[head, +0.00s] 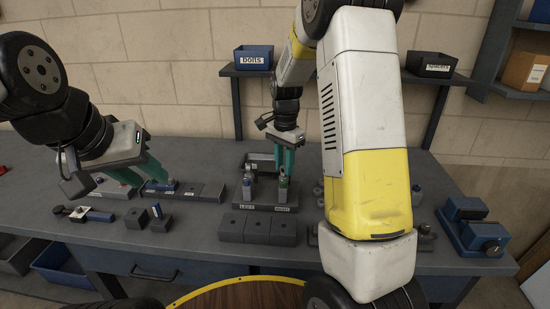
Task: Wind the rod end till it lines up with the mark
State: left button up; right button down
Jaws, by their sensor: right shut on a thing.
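A dark stand in the middle of the bench carries two small upright holders, with plates that seem to read LEFT and RIGHT. The left-hand rod end (248,187) stands free in its holder. My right gripper (284,168) reaches down from behind my yellow and white arm, its teal fingers shut on the top of the right-hand rod end (283,183). The mark and the thread are too small to make out. My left gripper (149,178) is at the left with its teal fingers apart, low over the bench near small blocks; nothing shows between them.
Dark blocks (257,230) lie in a row in front of the stand. A blue vise (474,228) stands at the right. Bins, one blue (253,58), sit on the back shelf. My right arm hides part of the bench right of the stand.

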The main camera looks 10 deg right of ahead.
jog(key=shift+f, duration=0.1)
jog(key=n, duration=0.5)
jog(key=shift+n, duration=0.3)
jog(key=n, duration=0.4)
jog(key=shift+s+n, duration=0.1)
jog(key=shift+n, duration=0.2)
jog(key=shift+n, duration=0.7)
jog(key=n, duration=0.3)
jog(key=shift+n, duration=0.4)
